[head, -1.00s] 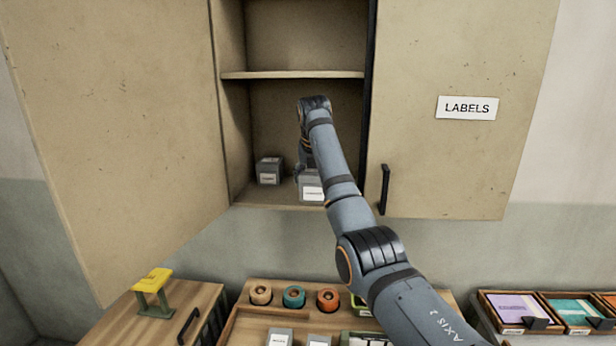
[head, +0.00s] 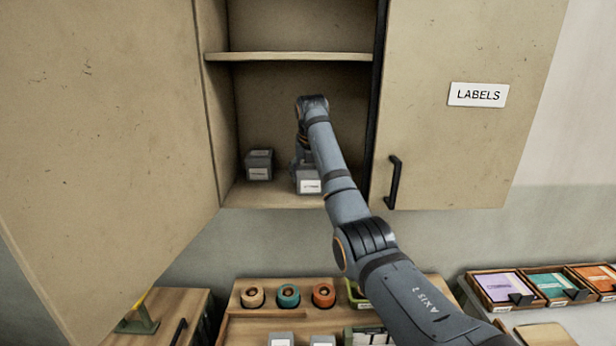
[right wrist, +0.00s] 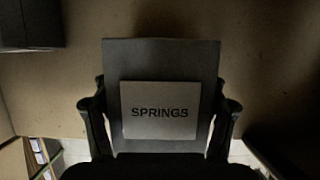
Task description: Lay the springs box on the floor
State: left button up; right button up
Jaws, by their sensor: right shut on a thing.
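The springs box (right wrist: 160,60) is a grey box with a pale label reading SPRINGS, seen close up in the right wrist view. In the head view the small grey box (head: 309,174) with a white label is at the front of the open cabinet's lower compartment. My right gripper (right wrist: 160,112) is shut on it, one finger against each side. In the head view my right arm reaches into the cabinet, and its wrist partly hides the gripper (head: 305,160). I cannot tell whether the box touches the cabinet bottom. My left gripper is not in view.
A second grey box (head: 259,165) stands left in the same compartment. The cabinet's left door (head: 90,130) is swung open; the LABELS door (head: 470,140) is on the right. Below are a wooden organiser with round spools (head: 288,295) and trays (head: 500,285). No floor shows in the head view.

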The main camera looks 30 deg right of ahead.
jog(key=shift+d+f, duration=0.1)
jog(key=o, duration=0.9)
jog(key=shift+d+f, duration=0.15)
jog(key=shift+d, duration=0.15)
jog(key=shift+o, duration=1.3)
jog(key=shift+s+d, duration=0.15)
jog(key=shift+d, duration=0.2)
jog(key=shift+o, duration=0.9)
jog(key=shift+s+d, duration=0.15)
jog(key=shift+a, duration=0.35)
jog(key=shift+a+r, duration=0.1)
jog(key=shift+r, duration=0.1)
jog(key=shift+r+b, duration=0.3)
jog(key=b+v, duration=0.3)
jog(key=v, duration=0.3)
jog(key=shift+s+r+b, duration=0.1)
jog(key=shift+b, duration=0.25)
jog(key=shift+a+r, duration=0.1)
jog(key=shift+r, duration=0.2)
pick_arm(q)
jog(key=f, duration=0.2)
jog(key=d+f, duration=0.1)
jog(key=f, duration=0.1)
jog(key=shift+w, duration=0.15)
pick_arm(e)
jog(key=shift+d, duration=0.2)
